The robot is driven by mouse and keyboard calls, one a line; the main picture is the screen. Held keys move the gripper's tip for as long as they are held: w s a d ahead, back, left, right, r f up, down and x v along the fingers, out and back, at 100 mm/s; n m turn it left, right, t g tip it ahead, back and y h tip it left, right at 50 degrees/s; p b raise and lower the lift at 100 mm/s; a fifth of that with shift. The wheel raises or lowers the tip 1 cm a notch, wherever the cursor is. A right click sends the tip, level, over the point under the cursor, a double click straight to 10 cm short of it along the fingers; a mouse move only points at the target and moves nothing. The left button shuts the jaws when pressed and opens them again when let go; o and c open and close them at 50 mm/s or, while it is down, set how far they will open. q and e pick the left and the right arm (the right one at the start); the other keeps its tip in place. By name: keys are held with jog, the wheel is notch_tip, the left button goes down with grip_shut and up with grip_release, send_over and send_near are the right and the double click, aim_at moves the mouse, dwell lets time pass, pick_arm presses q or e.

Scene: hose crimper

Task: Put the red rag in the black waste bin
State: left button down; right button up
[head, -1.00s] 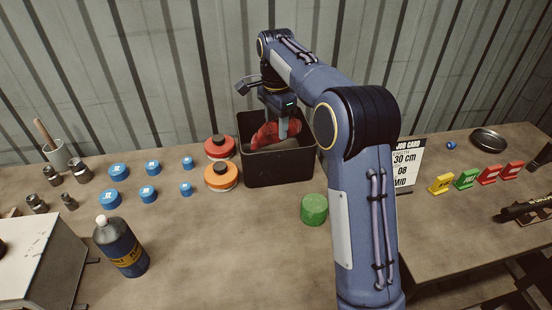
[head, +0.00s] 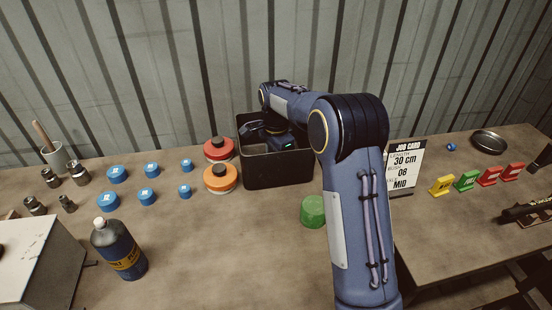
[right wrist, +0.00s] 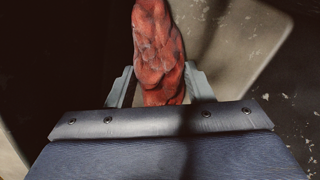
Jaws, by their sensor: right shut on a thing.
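The black waste bin (head: 278,171) stands on the bench near the back wall. My right arm reaches down into it, and its wrist sits at the level of the bin's opening. My right gripper (right wrist: 158,85) is shut on the red rag (right wrist: 158,45), as the right wrist view shows. In the head view the rag and the fingers are hidden inside the bin behind its front wall. I cannot tell whether the rag touches the bin's floor. My left gripper is not in view.
A red-topped tin (head: 219,148) and an orange-topped tin (head: 221,178) stand close to the bin's left side. A green cylinder (head: 313,211) stands in front of it. The job card (head: 405,167) is right of my arm. A dark bottle (head: 119,249) stands at front left.

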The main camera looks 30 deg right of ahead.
jog(key=shift+f, duration=0.1)
jog(key=o, duration=0.9)
jog(key=shift+o, duration=0.2)
